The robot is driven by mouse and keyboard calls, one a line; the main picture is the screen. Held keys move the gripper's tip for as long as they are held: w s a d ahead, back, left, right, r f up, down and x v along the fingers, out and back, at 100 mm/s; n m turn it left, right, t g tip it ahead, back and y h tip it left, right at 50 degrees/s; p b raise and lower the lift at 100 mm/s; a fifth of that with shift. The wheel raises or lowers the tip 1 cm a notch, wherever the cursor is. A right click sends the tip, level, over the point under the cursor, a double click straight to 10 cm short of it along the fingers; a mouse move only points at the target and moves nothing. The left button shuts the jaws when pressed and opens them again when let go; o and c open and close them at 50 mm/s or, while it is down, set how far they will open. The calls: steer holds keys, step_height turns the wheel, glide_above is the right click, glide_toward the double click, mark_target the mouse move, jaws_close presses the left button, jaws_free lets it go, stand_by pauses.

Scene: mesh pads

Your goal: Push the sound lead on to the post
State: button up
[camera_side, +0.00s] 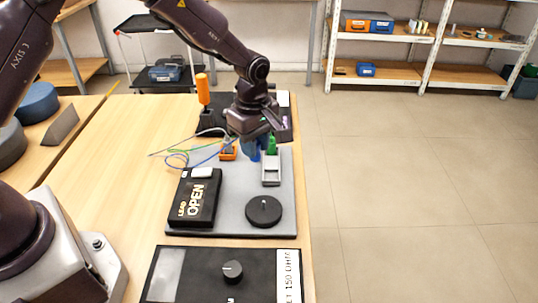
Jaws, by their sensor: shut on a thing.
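My gripper (255,138) is over the far part of the grey board, pointing down. It is shut on what looks like a blue lead end (254,153); its fingers are mostly hidden. Thin blue, green and white leads (180,158) loop out to the left. An orange piece (228,152) stands left of the gripper. A green piece (271,144) stands to its right, by a light grey holder (271,172). A black disc (264,213) with a short upright post (264,203) is nearer the camera, clear of the gripper. I cannot tell which lead is sound.
A black box (194,200) reading "LEAD OPEN" lies left on the grey board (232,222). A black panel with a knob (232,271) lies in front. An orange-handled tool (203,90) stands upright behind.

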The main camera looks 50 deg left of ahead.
steer(key=s+r, duration=0.4)
steer(key=s, duration=0.5)
steer(key=w+d+f, duration=0.1)
steer(key=d, duration=0.1)
steer(key=w+d+f, duration=0.1)
steer(key=w+d, duration=0.1)
steer(key=w+d+f, duration=0.2)
steer(key=shift+d+f, duration=0.1)
steer(key=shift+d, duration=0.25)
steer(key=shift+w, duration=0.1)
steer(key=shift+f, duration=2.05)
steer(key=shift+f, duration=0.25)
